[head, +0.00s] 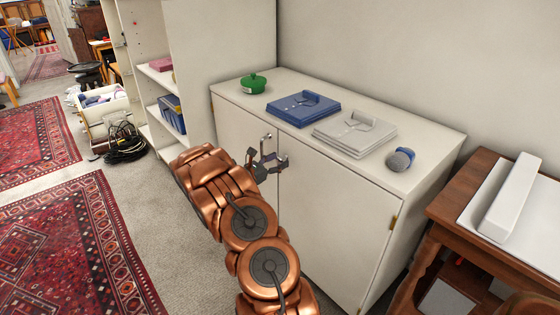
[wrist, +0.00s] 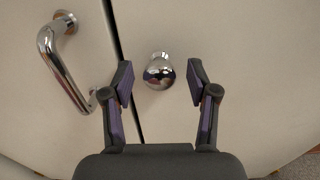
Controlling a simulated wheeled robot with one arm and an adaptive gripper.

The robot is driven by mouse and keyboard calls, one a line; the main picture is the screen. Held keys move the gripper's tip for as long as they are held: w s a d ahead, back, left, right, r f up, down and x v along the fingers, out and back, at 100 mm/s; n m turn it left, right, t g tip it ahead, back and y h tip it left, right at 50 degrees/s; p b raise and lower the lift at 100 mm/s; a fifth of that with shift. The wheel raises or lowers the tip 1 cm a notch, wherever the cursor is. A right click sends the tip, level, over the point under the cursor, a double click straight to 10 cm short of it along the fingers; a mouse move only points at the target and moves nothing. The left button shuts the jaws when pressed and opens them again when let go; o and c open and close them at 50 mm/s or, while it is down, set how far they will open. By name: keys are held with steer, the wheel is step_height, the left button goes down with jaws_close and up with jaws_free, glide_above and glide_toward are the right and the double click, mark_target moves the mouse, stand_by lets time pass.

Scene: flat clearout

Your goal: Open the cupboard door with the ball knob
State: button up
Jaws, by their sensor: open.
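The cream cupboard has two front doors. The right door (head: 335,225) carries the shiny round ball knob (wrist: 159,72), near the dark gap between the doors. The left door (head: 232,133) carries a curved chrome bar handle (wrist: 66,68). Both doors look shut. My gripper (wrist: 159,84) is open, with one finger on each side of the ball knob and visible space between the knob and both pads. In the head view my gripper (head: 266,162) is at the upper front of the cupboard, where it and my arm hide the knob and part of the left door.
A wooden table (head: 450,205) stands close on the right. Open carpet (head: 195,265) lies left of my arm.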

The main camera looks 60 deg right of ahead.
steer(key=shift+s+d, duration=0.2)
steer(key=shift+d, duration=0.45)
steer(key=shift+c, duration=0.4)
jaws_close()
